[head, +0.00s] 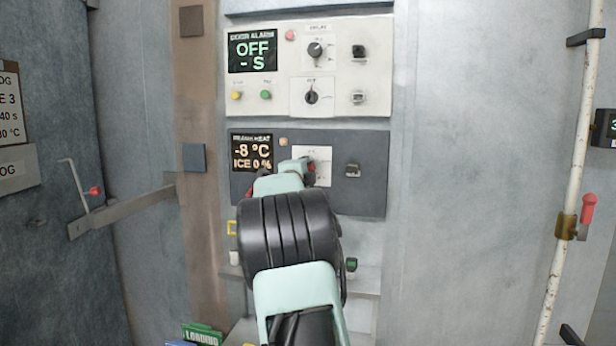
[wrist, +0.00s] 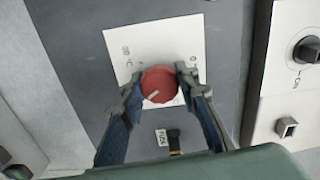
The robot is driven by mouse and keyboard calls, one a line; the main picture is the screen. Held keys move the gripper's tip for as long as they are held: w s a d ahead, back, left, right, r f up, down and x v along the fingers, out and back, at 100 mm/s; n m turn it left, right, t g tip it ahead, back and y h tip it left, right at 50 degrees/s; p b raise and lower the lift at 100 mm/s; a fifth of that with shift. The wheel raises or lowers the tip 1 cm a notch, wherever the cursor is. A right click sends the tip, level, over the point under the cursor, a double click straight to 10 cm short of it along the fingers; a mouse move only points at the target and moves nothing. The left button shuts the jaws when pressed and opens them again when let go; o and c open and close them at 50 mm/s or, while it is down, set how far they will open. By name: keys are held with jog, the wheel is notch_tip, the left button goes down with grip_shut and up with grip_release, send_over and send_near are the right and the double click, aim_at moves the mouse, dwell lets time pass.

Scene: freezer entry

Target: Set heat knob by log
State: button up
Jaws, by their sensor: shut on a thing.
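The heat knob is a red round knob (wrist: 160,84) with a white pointer mark, on a white plate (wrist: 128,62) in the wrist view. My gripper (wrist: 160,86) has one finger on each side of it and is shut on it. In the head view the knob (head: 312,167) shows only partly beside my gripper (head: 306,168). The dark frame heat panel's display (head: 252,152) reads -8 °C and ICE 0 %. At the left edge a log board (head: 10,105) is cut off; "E 3", "40 s" and "80 °C" are legible parts.
Above is the white door alarm panel (head: 378,85) with a display (head: 252,51) reading OFF and - S, and black knobs. A latch bar (head: 122,205) is at left. A pale vertical rod with a red handle (head: 588,205) is at right.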

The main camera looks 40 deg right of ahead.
jog(key=m+b, duration=0.3)
jog(key=m, duration=0.3)
jog(key=shift+f+m, duration=0.15)
jog(key=shift+m, duration=0.15)
jog(key=m+b, duration=0.3)
jog(key=m, duration=0.3)
dwell(0.3)
jog(key=o, duration=1.2)
jog(key=shift+c, duration=0.2)
jog(key=v, duration=1.2)
